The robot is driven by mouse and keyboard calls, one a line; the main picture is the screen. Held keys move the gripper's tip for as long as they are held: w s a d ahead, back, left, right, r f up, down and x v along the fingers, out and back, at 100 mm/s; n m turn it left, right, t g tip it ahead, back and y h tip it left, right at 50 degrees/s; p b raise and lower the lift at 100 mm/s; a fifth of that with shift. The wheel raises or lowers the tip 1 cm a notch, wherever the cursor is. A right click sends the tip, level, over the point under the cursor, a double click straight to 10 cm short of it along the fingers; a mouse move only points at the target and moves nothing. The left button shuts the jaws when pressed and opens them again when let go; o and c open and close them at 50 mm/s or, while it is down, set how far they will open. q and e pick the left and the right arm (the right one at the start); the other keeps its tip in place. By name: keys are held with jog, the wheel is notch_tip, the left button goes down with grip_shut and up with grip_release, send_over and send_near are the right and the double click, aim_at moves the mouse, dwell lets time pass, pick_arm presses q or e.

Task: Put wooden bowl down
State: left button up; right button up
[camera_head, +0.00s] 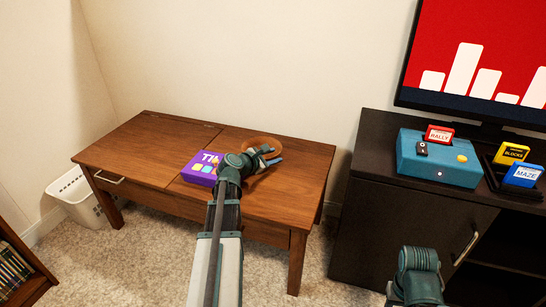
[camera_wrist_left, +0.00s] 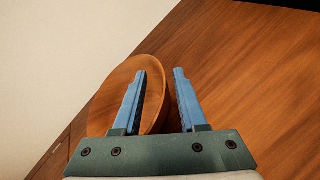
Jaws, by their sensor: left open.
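The wooden bowl (camera_head: 262,143) is on the right half of the brown wooden table (camera_head: 310,165), near its back edge, partly hidden behind my left gripper (camera_head: 274,155). The bowl also shows in the left wrist view (camera_wrist_left: 122,88), tilted in the picture, and it appears to rest on the table top. My left gripper shows there too (camera_wrist_left: 155,95); its blue fingers are apart, one over the bowl's inside and one outside its rim. The rim lies between the fingers. In the head view part of my right arm shows at the lower right; its gripper fingers do not show.
A purple box (camera_head: 202,168) lies on the table left of my left gripper. A white basket (camera_head: 75,197) stands on the floor at the left. A dark cabinet (camera_head: 365,215) at the right bears a teal box (camera_head: 440,165) and several cartridges. The table's left half is clear.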

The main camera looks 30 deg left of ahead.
pick_arm(q)
jog(key=shift+r, duration=0.3)
jog(key=p+v, duration=0.4)
jog(key=v, duration=0.6)
jog(key=shift+s, duration=0.35)
jog(key=shift+s+r, duration=0.2)
jog(key=shift+s, duration=0.45)
jog(key=shift+n, duration=0.3)
jog(key=b+x, duration=0.1)
jog(key=x, duration=0.4)
jog(key=shift+w+b, duration=0.3)
jog(key=shift+w, duration=0.15)
jog(key=shift+w+d+f, duration=0.1)
jog(key=shift+w+d, duration=0.05)
jog(key=shift+w, duration=0.3)
jog(key=shift+f+b+x, duration=0.1)
jog(key=shift+b+x, duration=0.55)
jog(key=shift+x, duration=0.7)
jog(key=shift+f+b+x, duration=0.15)
jog(key=shift+b+x, duration=0.5)
jog(key=shift+x, duration=0.65)
jog(key=shift+s+r, duration=0.1)
jog(key=shift+s, duration=0.05)
